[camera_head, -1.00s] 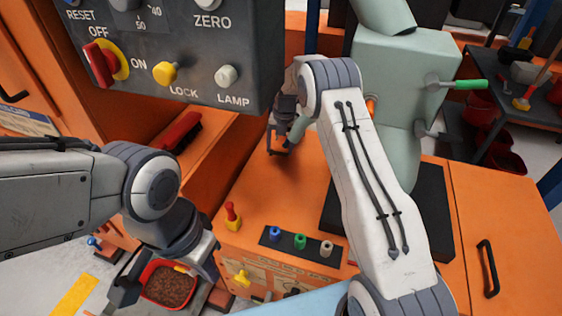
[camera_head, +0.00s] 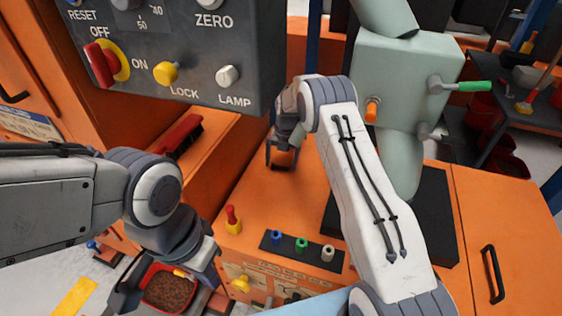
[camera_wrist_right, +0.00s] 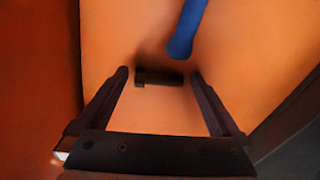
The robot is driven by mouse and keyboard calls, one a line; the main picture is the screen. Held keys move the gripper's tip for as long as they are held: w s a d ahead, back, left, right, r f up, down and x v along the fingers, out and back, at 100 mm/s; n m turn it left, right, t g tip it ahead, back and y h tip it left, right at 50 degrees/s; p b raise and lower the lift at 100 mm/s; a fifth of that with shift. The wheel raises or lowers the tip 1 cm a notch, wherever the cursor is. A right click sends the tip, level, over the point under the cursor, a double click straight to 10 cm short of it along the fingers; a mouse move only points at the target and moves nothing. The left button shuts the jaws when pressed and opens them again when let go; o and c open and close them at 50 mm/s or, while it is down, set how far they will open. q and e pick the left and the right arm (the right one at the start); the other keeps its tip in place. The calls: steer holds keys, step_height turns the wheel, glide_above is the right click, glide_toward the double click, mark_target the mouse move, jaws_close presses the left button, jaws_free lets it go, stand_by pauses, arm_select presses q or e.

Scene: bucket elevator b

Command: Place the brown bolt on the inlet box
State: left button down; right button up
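A short dark cylinder (camera_wrist_right: 159,78), likely the brown bolt, lies on the orange surface in the right wrist view. My right gripper (camera_wrist_right: 159,75) is open, with its fingertips on either side of the cylinder and gaps visible. In the head view, my right gripper (camera_head: 282,158) points down over the orange top, and I cannot make out the bolt there. My left gripper (camera_head: 165,285) is open at lower left, above a red tray of brown granules (camera_head: 170,290). I cannot tell for certain which part is the inlet box.
A dark control panel (camera_head: 175,45) overhangs at upper left. A red brush (camera_head: 181,132) lies on an orange ledge. A pale green machine (camera_head: 400,75) stands behind my right arm. A blue rod (camera_wrist_right: 185,30) hangs near the right gripper. Small coloured knobs (camera_head: 302,245) line the front.

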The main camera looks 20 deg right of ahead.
steer(key=shift+r, duration=0.1)
step_height(320, 180, up, 12)
steer(key=d+p, duration=0.1)
steer(key=p, duration=0.1)
steer(key=shift+s, duration=0.25)
